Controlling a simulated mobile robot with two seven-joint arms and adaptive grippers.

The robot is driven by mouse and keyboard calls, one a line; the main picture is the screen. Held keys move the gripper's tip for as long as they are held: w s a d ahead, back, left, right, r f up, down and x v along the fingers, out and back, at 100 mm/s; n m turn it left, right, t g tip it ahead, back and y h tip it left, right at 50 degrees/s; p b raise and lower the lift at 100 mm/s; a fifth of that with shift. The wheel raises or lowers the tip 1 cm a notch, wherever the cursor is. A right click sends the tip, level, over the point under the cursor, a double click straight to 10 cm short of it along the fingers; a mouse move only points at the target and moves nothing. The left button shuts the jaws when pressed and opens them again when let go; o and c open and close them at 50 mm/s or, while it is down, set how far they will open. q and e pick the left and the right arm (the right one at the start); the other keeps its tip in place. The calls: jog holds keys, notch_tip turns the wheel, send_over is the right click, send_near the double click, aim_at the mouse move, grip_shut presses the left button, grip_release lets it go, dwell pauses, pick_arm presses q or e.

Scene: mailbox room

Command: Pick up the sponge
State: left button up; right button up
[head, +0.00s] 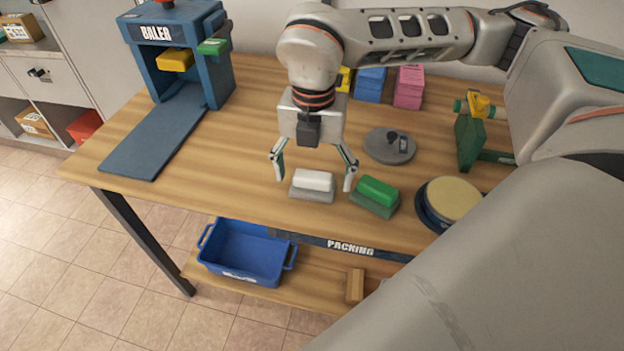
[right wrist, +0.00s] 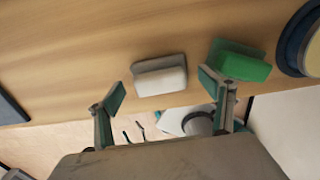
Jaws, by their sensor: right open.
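A white block on a grey base (head: 313,181) lies near the table's front edge; it also shows in the right wrist view (right wrist: 160,77). A green block on a darker green base (head: 376,192) lies just to its right, and also shows in the right wrist view (right wrist: 240,63). Both are sponge-like in shape; I cannot tell which is the sponge. My right gripper (head: 314,171) is open and points down over the white block, its fingers spread to either side. In the right wrist view the gripper (right wrist: 162,90) is empty. My left gripper is not in view.
A blue baler (head: 182,60) stands on the wooden table (head: 235,150) at left. A grey disc (head: 389,146) lies behind the blocks, and a round beige-topped item (head: 453,198) at right. A blue bin (head: 245,252) sits on the lower shelf.

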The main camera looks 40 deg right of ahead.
aim_at(313, 174)
jog(key=shift+f, duration=0.3)
jog(key=c, duration=1.5)
jog(key=shift+s+f, duration=0.1)
jog(key=shift+r, duration=0.5)
notch_tip(313, 174, up, 19)
jog(key=p, duration=0.3)
jog(key=shift+r, duration=0.15)
